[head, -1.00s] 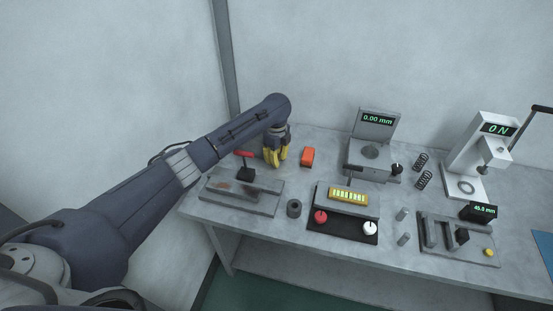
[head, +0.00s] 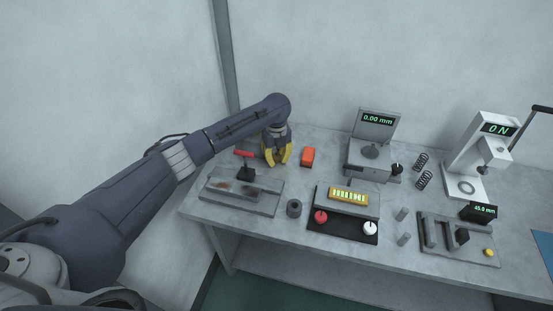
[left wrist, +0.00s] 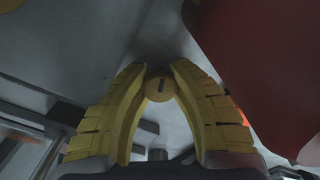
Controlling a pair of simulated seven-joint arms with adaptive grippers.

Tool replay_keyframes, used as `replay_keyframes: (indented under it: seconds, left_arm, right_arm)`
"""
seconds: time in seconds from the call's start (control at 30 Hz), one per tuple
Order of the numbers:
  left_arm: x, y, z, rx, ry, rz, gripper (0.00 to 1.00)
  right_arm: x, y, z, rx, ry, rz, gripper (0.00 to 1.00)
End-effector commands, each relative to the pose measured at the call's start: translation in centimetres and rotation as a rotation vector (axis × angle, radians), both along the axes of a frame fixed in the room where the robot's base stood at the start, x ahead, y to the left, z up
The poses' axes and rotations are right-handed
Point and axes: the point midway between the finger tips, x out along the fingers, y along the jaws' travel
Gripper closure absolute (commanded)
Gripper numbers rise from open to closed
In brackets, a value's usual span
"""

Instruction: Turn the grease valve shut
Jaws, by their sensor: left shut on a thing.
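My left gripper (head: 278,156) is at the back left of the bench, behind the plate with the red-handled lever. In the left wrist view its two yellow fingers (left wrist: 160,92) are closed around a small round yellow knob (left wrist: 160,89) with a dark slot, held at their tips. The slot stands nearly upright in that view. This knob looks like the grease valve; the fingers hide it in the head view. My right gripper is in neither view.
A red-handled lever (head: 244,154) stands close left of the gripper, on a grey plate (head: 262,207).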

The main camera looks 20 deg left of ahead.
Motion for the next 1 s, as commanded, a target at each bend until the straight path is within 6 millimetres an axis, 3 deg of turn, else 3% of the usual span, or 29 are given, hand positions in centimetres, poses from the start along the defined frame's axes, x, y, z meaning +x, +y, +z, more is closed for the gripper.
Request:
replay_keyframes:
  seconds: [0.47, 0.5, 0.73, 1.0]
  left_arm:
    - [-0.22, -0.39, -0.14, -0.007, 0.005, -0.014, 1.00]
    - [-0.22, -0.39, -0.14, -0.007, 0.005, -0.014, 0.74]
    - [-0.12, -0.19, -0.08, -0.003, 0.003, -0.011, 0.47]
    - [-0.06, -0.09, 0.03, -0.001, 0.002, -0.010, 0.47]
  right_arm:
    - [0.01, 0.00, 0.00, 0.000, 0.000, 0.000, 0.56]
    - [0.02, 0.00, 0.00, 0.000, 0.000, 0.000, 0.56]
    - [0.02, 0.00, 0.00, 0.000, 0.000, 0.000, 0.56]
    - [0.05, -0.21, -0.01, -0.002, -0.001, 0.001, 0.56]
